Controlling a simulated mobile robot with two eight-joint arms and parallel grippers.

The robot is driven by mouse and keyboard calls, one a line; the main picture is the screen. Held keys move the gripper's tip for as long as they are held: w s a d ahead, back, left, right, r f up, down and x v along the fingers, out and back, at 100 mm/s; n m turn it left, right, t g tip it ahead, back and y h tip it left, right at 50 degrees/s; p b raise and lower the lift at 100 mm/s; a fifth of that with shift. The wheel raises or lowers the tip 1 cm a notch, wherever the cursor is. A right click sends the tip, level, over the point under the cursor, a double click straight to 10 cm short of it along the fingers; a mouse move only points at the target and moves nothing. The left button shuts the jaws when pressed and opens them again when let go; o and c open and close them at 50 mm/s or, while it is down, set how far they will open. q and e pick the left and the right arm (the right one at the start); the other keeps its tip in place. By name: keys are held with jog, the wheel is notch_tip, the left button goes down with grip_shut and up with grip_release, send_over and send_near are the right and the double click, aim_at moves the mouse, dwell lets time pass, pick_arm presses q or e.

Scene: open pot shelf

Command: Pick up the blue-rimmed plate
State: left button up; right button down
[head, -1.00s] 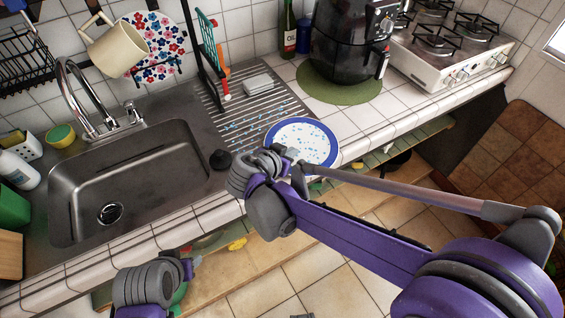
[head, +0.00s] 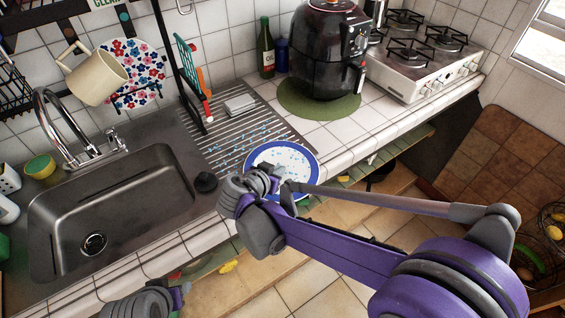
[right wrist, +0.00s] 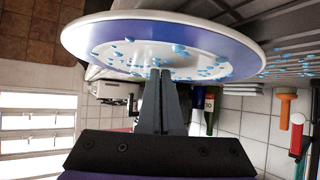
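The blue-rimmed plate (head: 299,184) lies at the right front of the drainboard, over the counter's front edge, with blue drops on its white face. The right wrist view shows the plate (right wrist: 222,44) from a low angle across its top. My right gripper (head: 281,171) is at the plate's front left in the head view. In the right wrist view its fingers (right wrist: 161,74) are together with nothing visible between them, their tips in front of the plate's face. Contact cannot be told. My left arm's end (head: 182,290) is cut off at the bottom left; its fingers are not clear.
The sink (head: 110,205) is left of the drainboard (head: 228,143). A white sponge-like block (head: 239,104) lies behind the plate. A black air fryer (head: 328,50) on a green mat (head: 300,106) and a stove (head: 425,65) stand to the right. Counter tiles right of the plate are clear.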

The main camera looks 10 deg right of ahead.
jog(key=shift+s+a+f, duration=0.25)
jog(key=shift+s+a, duration=0.65)
jog(key=shift+s, duration=0.2)
